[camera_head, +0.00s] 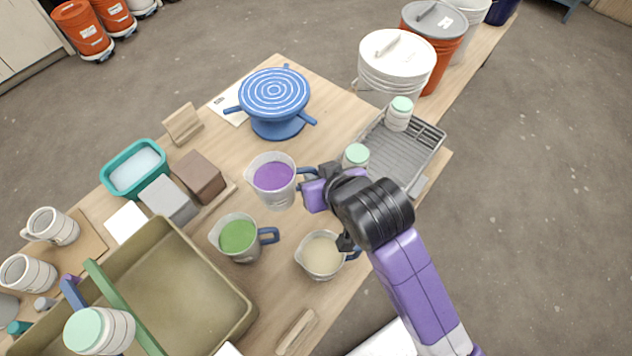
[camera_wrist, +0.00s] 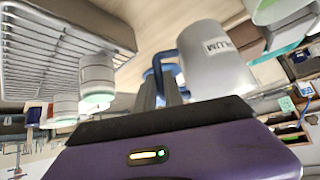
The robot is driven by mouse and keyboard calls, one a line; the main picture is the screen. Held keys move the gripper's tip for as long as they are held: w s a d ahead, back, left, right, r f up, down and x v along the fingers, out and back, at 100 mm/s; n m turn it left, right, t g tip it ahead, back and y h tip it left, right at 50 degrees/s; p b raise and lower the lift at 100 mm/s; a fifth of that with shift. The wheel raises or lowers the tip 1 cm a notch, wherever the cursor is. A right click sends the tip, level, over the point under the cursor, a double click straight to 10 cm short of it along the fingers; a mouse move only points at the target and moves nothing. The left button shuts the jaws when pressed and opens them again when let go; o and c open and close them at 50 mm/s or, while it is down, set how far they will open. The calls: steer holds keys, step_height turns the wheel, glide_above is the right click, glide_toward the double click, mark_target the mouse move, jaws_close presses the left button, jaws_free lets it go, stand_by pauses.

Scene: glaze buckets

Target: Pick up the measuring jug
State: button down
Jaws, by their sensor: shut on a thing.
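A measuring jug of purple glaze (camera_head: 272,194) is at the middle of the table in the head view, upright. Its blue handle points right toward my gripper (camera_head: 310,184), which is shut on that handle. In the wrist view the grey jug (camera_wrist: 216,70) carries a label reading "PLUM", and my fingers (camera_wrist: 166,90) close on the blue handle (camera_wrist: 158,68). I cannot tell whether its base touches the table. Two other jugs stand nearer: one with green glaze (camera_head: 238,238) and one with cream glaze (camera_head: 321,256), partly behind my wrist.
A blue banding wheel (camera_head: 275,100) stands behind the jug. A grey drying rack (camera_head: 415,150) with pale jars lies to the right. A brown block (camera_head: 198,178), a teal tub (camera_head: 134,170) and a large olive tray (camera_head: 190,290) are at left. White and orange buckets stand at the back right.

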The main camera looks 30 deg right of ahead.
step_height(320, 180, up, 11)
steer(key=shift+p, duration=0.35)
stand_by(0.6)
stand_by(1.6)
